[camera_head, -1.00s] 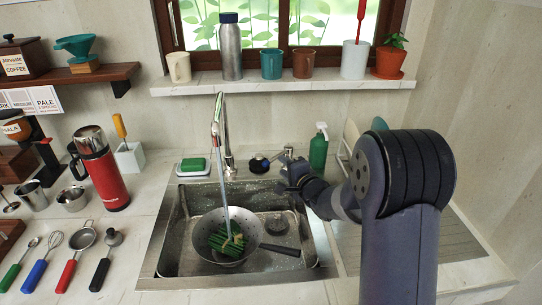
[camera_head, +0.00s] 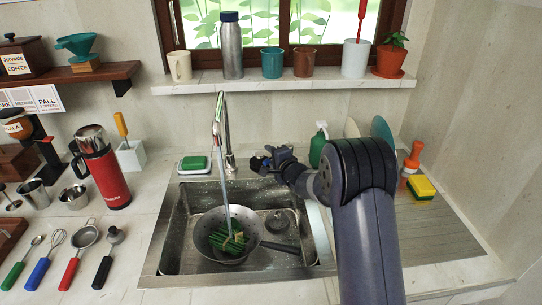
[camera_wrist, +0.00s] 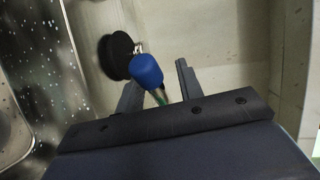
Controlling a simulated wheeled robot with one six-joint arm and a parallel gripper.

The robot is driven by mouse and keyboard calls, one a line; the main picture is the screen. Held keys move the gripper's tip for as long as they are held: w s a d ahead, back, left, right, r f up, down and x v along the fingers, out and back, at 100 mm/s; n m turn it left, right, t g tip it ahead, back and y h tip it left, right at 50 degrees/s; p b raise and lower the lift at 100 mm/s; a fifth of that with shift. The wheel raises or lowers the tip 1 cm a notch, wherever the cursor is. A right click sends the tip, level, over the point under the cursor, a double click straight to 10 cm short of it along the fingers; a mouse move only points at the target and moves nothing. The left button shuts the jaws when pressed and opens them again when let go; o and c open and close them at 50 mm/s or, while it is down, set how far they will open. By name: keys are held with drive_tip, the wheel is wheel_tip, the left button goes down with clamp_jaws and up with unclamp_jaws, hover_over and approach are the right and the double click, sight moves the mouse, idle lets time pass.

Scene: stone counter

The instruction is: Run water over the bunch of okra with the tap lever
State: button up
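The bunch of okra (camera_head: 227,239) lies in a metal strainer (camera_head: 203,224) in the sink. A thin pale stream falls from the tap (camera_head: 217,128) onto the okra. A blue knob (camera_wrist: 146,71) by a black round base (camera_wrist: 116,56) shows in the wrist view and looks like the tap lever. In the head view the black base (camera_head: 257,163) stands behind the sink, right of the tap. My gripper (camera_wrist: 160,88) is open, with the blue knob between its fingers and a gap at the right finger. Contact with the left finger cannot be told.
The steel sink (camera_head: 170,235) lies in front of the tap. A green soap bottle (camera_head: 318,148) stands right of my gripper. A green sponge in a dish (camera_head: 194,164) is left of the tap. A red flask (camera_head: 104,178) and utensils are at left. A yellow sponge (camera_head: 421,186) is at right.

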drive_tip(key=shift+c, duration=0.4)
clamp_jaws()
